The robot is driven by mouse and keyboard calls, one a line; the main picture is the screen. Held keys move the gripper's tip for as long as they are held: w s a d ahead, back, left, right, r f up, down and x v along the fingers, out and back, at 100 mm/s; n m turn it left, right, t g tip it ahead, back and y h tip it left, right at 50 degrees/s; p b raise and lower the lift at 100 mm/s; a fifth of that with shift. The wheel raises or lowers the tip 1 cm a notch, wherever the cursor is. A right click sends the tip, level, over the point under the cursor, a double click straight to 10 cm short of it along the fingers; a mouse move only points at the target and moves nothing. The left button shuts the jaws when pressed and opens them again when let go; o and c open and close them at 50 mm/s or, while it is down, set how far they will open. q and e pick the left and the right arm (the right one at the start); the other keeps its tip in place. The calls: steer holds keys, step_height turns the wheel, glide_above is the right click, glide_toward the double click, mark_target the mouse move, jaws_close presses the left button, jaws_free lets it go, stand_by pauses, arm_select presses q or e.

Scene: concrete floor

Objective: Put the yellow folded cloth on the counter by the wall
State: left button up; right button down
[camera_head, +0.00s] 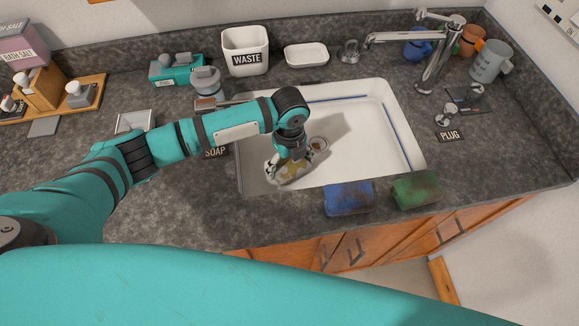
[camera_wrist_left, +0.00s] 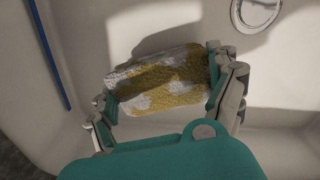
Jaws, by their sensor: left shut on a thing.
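The yellow folded cloth (camera_head: 291,172) is in the white sink (camera_head: 360,125), near its front left corner. It has whitish patches, and it shows more clearly in the left wrist view (camera_wrist_left: 165,78). My left gripper (camera_head: 287,165) reaches down into the sink and is shut on the cloth, with one finger at each end of it in the left wrist view. I cannot tell whether the cloth touches the sink floor. The dark stone counter (camera_head: 190,220) surrounds the sink and runs back to the wall. My right gripper is not in view.
A waste bin (camera_head: 245,52), a white dish (camera_head: 306,55) and a tap (camera_head: 440,65) stand behind the sink. Blue (camera_head: 348,198) and green (camera_head: 416,190) sponges lie at its front edge. Mugs (camera_head: 490,62) stand back right. Bare counter lies left of the sink.

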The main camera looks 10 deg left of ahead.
mark_target(289, 162)
arm_select(q)
step_height(289, 162, up, 8)
steer(key=shift+f+b, duration=0.25)
steer(key=shift+b, duration=0.05)
step_height(289, 162, up, 7)
steer(key=p, duration=0.5)
steer(key=s+a+r+n+b, duration=0.2)
steer(key=s+a+n, duration=0.2)
steer(key=n, duration=0.9)
steer(key=s+a+r+n+b, duration=0.2)
steer(key=s+a+n, duration=0.3)
steer(key=n, duration=0.9)
steer(key=shift+s+b, duration=0.5)
steer(key=shift+s, duration=0.1)
steer(key=shift+d, duration=0.1)
